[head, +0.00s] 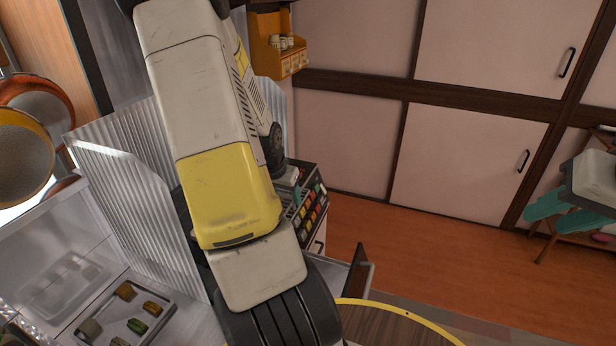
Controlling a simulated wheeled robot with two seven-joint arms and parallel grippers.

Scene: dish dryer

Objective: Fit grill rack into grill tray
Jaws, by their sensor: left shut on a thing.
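Neither gripper shows in the head view. A large white, yellow and black arm of mine fills the middle and runs off the bottom edge, so its gripper is out of sight. I cannot make out a grill rack or a grill tray. The arm hides much of the counter behind it.
Corrugated metal panels (135,200) stand left of my arm. A shallow tray with several small blocks (152,308) lies at bottom left. Pans hang at far left (22,150). A round yellow-rimmed top (400,328) is at the bottom.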

